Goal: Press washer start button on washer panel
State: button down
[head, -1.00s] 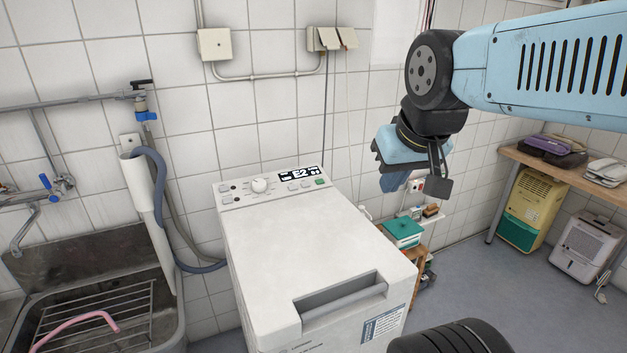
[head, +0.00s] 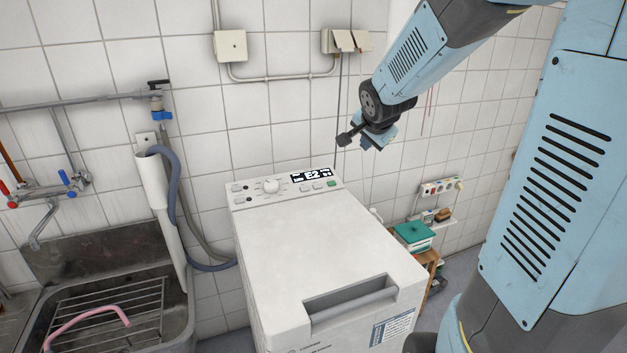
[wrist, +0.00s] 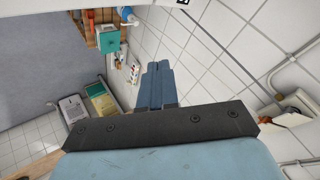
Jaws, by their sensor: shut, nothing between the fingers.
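The white washer (head: 330,240) stands against the tiled wall, with its control panel (head: 250,196) along the back edge of its top. The panel has a white round knob (head: 271,186), a lit display (head: 311,175) reading E2, and several small buttons. A green button (head: 332,183) sits at the panel's right end; its label is too small to read. My gripper (head: 365,146) is in the air above and right of the green button, apart from the panel. In the wrist view its blue fingers (wrist: 156,68) are together and empty.
A sink (head: 100,240) with a rack and pink hose is on the left. A grey drain hose (head: 172,190) runs behind the washer. A teal box (head: 413,235) stands right of the washer. The washer lid is clear.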

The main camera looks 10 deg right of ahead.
aim_at(332, 183)
jog(key=w+a+f+m+t+y, duration=0.1)
jog(key=w+f+m+y, duration=0.2)
jog(key=w+f+m, duration=0.2)
jog(key=w+a+f+m+t+y, duration=0.1)
jog(key=w+f+m+y, duration=0.2)
jog(key=w, duration=0.9)
jog(key=shift+w+f+m+t, duration=0.3)
jog(key=shift+f+m+t, duration=0.1)
jog(key=shift+f+m, duration=1.2)
jog(key=shift+f, duration=0.3)
jog(key=shift+w+a+f, duration=0.1)
jog(key=shift+w+f, duration=0.3)
jog(key=shift+f, duration=1)
jog(key=shift+w+a+f, duration=0.1)
jog(key=shift+w+f, duration=0.3)
jog(key=shift+f, duration=0.95)
jog(key=shift+w+f, duration=0.4)
jog(key=shift+f, duration=1)
jog(key=shift+w+f, duration=0.3)
jog(key=shift+f, duration=0.35)
jog(key=shift+r, duration=0.15)
jog(key=shift+s+r, duration=0.25)
jog(key=shift+r, duration=0.35)
